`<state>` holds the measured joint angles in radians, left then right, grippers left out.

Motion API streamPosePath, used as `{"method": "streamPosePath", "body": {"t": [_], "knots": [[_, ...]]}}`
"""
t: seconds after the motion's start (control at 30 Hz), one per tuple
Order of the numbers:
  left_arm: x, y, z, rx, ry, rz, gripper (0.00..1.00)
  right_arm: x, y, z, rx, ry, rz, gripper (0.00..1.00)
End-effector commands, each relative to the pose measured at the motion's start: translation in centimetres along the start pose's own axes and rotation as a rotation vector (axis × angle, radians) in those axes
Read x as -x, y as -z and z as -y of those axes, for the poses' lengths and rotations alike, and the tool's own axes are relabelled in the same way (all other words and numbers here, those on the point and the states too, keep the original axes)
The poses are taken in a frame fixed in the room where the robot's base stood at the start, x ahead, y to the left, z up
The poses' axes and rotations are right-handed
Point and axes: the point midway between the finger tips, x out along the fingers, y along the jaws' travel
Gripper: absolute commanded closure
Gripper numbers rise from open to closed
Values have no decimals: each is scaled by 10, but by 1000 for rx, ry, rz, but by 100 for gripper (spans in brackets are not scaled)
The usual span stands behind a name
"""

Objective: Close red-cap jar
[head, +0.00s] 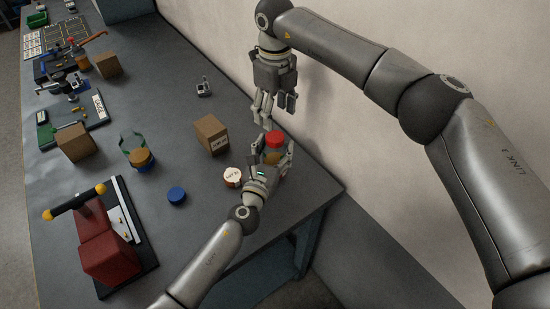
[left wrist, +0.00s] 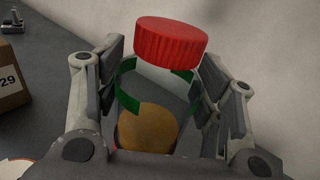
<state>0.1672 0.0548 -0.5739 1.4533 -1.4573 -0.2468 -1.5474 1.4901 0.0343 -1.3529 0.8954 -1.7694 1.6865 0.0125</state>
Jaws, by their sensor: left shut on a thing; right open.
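The red cap (head: 274,138) sits at the top of a clear jar (head: 272,157) near the table's right edge. In the left wrist view the red cap (left wrist: 171,42) looks slightly tilted above the glass jar (left wrist: 158,97), which has green marks and a tan ball-like content. I cannot tell whether the cap is fully seated. My left gripper (head: 273,156) is shut around the jar; its fingers (left wrist: 165,90) stand on both sides of the glass. My right gripper (head: 277,112) is open and empty, just above and behind the cap, fingers pointing down.
A white-lidded jar (head: 232,177) stands just left of my left gripper. A cardboard box (head: 211,134), a blue cap (head: 177,194) and an open jar (head: 139,152) lie further left. A red press-like device (head: 105,245) is at front left. The wall is close on the right.

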Motion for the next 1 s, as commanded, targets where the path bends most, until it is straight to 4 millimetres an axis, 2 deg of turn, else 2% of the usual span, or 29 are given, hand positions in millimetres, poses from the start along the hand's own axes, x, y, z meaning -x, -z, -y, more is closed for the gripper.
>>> {"method": "streamPosePath", "body": {"t": [1.0], "knots": [[0,0,0,0,0,0,100,0,0,0,1624,-1,0,39]]}}
